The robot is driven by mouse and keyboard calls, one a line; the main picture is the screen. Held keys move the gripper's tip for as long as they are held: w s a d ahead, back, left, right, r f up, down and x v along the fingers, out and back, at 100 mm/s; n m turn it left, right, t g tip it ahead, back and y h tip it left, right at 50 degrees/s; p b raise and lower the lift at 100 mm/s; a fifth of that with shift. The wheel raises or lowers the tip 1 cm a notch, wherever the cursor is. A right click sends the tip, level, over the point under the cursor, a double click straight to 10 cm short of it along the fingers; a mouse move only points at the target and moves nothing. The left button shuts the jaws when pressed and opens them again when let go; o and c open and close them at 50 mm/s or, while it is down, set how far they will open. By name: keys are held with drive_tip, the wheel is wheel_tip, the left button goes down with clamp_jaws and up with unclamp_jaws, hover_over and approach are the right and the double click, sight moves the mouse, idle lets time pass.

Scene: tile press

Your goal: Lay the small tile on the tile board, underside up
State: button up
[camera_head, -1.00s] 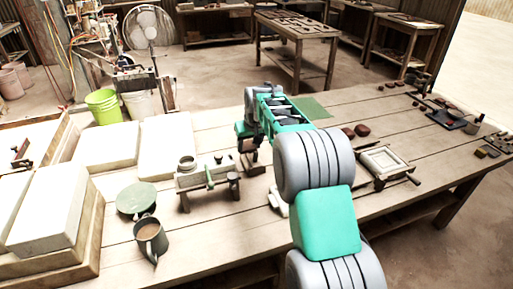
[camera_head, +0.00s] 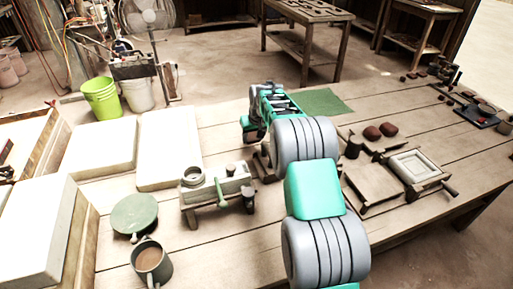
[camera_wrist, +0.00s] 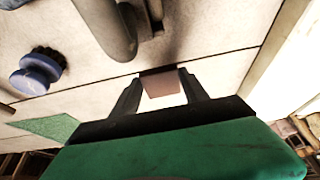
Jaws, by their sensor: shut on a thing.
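My gripper (camera_wrist: 161,84) shows in the wrist view with its two dark fingers closed on a small brownish-pink tile (camera_wrist: 161,87). The tile stands out between the fingertips, above or near the planks; I cannot tell which face is which. In the head view the gripper end is mostly hidden behind my arm, and the tile is not visible. A flat wooden board (camera_head: 371,184), which looks like the tile board, lies right of my arm and looks empty. A wooden frame with a pale panel (camera_head: 415,166) sits beside it.
A pale block device with a green handle (camera_head: 218,184) stands left of my arm. A green disc (camera_head: 134,214) and a mug (camera_head: 152,262) are at front left. White slabs (camera_head: 168,150) fill the left.

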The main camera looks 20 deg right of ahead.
sight(253, 150)
drive_tip(key=shift+f, duration=2.65)
drive_tip(key=o, duration=1.6)
drive_tip(key=shift+c, duration=0.2)
